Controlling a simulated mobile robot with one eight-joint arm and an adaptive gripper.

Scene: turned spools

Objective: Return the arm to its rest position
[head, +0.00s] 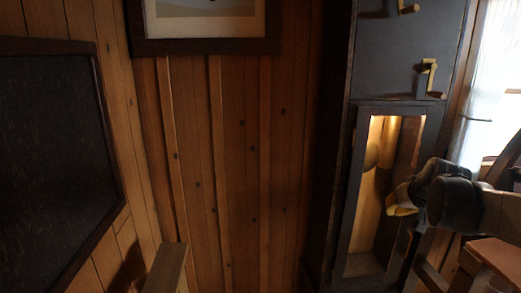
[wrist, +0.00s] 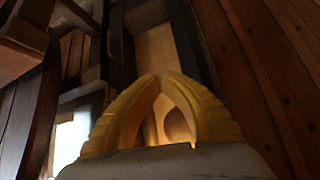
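My gripper (head: 400,207) is at the right of the head view, in front of the lit opening of a tall dark case. In the wrist view its two yellow fingers (wrist: 160,78) curve together and meet at the tips, with nothing seen held between them. The gap lower between the fingers shows only a warm glow and a rounded shape behind. In the head view my arm reaches in from the right edge, and its farther links are partly cut off.
The tall dark case (head: 396,62) has brass-coloured fittings (head: 429,76) and rounded golden shapes (head: 388,142) inside its lit opening. A bright window (head: 492,90) is at the right. A wooden post top (head: 167,268) stands low, before the panelled wall (head: 235,170).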

